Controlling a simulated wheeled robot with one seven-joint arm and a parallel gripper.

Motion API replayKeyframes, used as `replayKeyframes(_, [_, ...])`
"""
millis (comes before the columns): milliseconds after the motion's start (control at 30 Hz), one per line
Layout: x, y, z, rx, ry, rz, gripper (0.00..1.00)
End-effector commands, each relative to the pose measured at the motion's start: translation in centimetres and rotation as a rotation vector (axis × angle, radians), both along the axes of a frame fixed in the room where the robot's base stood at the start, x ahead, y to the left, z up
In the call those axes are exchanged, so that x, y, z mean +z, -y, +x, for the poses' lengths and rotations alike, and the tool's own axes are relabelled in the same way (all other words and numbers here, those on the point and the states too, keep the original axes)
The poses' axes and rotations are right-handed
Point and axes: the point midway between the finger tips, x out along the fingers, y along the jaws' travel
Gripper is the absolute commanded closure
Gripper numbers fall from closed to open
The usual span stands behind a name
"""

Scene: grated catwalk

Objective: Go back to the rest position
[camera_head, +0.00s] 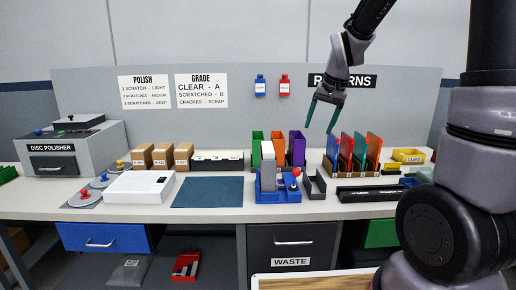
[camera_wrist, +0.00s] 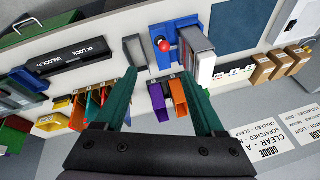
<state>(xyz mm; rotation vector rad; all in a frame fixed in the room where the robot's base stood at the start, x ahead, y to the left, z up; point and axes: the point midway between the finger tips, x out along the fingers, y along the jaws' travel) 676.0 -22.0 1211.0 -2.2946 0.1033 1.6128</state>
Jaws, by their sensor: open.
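My gripper (camera_head: 324,115) hangs in the air above the back of the workbench, in front of the grey back panel. Its two green fingers are apart with nothing between them, and they also show in the wrist view (camera_wrist: 168,95). Below it stand the green, orange and purple bins (camera_head: 277,147) to the left and a row of coloured sleeves in a cardboard holder (camera_head: 353,170) to the right. The fingers look clear of both. The arm reaches in from the upper right.
The bench carries a disc polisher (camera_head: 71,151), white box (camera_head: 140,187), blue mat (camera_head: 208,191), blue device with red knob (camera_head: 279,187), grey bracket (camera_head: 314,184), black lock bar (camera_head: 371,193) and yellow clips bin (camera_head: 408,156). A waste drawer (camera_head: 291,241) is below. The air around the gripper looks free.

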Motion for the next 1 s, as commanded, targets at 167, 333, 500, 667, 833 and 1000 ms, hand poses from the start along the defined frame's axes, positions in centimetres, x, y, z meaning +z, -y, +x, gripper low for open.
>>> replayKeyframes(167, [5.9,1.7,-5.9,-0.025,0.076,0.033,0.29])
replayKeyframes(333, [9.4,2.9,-11.9,-0.043,0.143,0.056,0.29])
replayKeyframes(500, [11.1,3.4,-17.1,-0.057,0.199,0.071,0.29])
replayKeyframes(667, [11.6,3.6,-20.0,-0.064,0.232,0.076,0.29])
replayKeyframes(833, [11.6,3.6,-20.9,-0.066,0.238,0.079,0.29])
replayKeyframes(1000, [11.6,3.6,-20.8,-0.065,0.238,0.078,0.29])
